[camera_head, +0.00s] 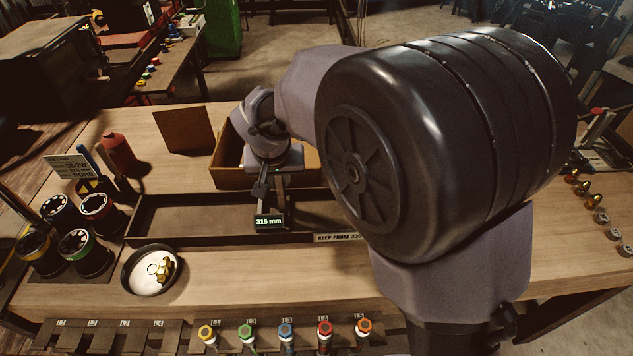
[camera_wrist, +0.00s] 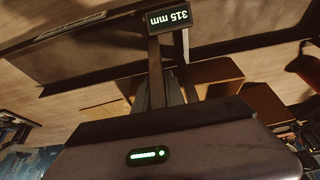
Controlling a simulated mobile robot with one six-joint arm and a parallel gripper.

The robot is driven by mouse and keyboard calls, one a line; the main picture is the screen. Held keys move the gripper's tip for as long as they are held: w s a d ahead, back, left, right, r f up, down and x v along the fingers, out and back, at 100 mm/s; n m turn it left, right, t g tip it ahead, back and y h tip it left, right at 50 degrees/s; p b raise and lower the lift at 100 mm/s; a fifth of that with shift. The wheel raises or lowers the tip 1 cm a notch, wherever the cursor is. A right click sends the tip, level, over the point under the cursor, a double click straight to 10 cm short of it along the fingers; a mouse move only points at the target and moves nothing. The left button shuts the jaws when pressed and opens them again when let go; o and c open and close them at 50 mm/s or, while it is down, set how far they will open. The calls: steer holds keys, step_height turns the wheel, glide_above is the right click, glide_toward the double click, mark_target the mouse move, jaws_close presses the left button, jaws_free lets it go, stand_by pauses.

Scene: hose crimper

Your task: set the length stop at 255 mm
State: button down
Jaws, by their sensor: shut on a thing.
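The length stop (camera_head: 269,223) is a small dark block with a lit display that reads 315 mm. It sits at the long dark trough (camera_head: 190,215) in the middle of the bench. My gripper (camera_head: 262,190) reaches down to it from behind and is shut on it. In the wrist view the stop's display (camera_wrist: 168,18) shows upside down, reading 315 mm, at the ends of my gripper's fingers (camera_wrist: 163,45). The exact contact is too small to make out. My arm hides the right part of the trough.
A label starting "KEEP FROM 330" (camera_head: 338,237) is on the trough's front edge, partly hidden. A cardboard box (camera_head: 229,170) stands behind. A round dish (camera_head: 133,284) holds brass fittings. Die cups (camera_head: 96,207) stand left, and several coloured-top pieces (camera_head: 285,330) line the front edge.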

steer(key=a, duration=0.6)
steer(key=c, duration=1.4)
jaws_free()
steer(key=p+v, duration=0.4)
steer(key=v, duration=1.3)
steer(key=shift+r, duration=0.25)
